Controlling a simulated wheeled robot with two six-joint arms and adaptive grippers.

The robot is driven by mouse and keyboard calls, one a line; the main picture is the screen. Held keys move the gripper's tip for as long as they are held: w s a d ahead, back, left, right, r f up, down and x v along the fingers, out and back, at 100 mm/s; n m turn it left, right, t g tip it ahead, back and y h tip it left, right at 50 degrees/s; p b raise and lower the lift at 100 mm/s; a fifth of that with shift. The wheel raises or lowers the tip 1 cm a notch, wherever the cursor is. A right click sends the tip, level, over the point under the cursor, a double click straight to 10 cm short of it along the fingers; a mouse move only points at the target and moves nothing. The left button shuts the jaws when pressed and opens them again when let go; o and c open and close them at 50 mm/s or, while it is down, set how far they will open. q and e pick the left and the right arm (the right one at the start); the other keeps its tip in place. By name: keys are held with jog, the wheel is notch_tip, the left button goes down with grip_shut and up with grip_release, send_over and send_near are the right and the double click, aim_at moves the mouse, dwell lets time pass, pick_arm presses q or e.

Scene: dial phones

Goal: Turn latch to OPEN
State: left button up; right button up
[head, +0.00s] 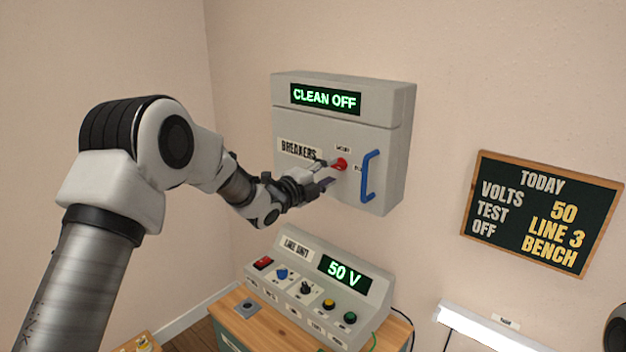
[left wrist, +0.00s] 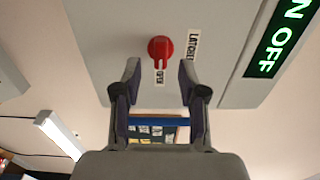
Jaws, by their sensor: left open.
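The red latch knob (head: 341,164) is on the front of the grey breaker box (head: 398,150). My left gripper (head: 327,175) is in front of the box, close to the knob. My right gripper is not in view.
A blue handle (head: 369,176) stands out from the box just right of the knob. The box display (head: 326,97) reads CLEAN OFF. Below, a LINE UNIT console (head: 290,308) reading 50 V sits on a wooden-topped cabinet (head: 256,325). A chalkboard (head: 541,212) hangs right.

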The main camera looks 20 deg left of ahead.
pick_arm(q)
jog(key=v, duration=0.8)
jog(key=shift+s, duration=0.2)
jog(key=shift+a+r, duration=0.1)
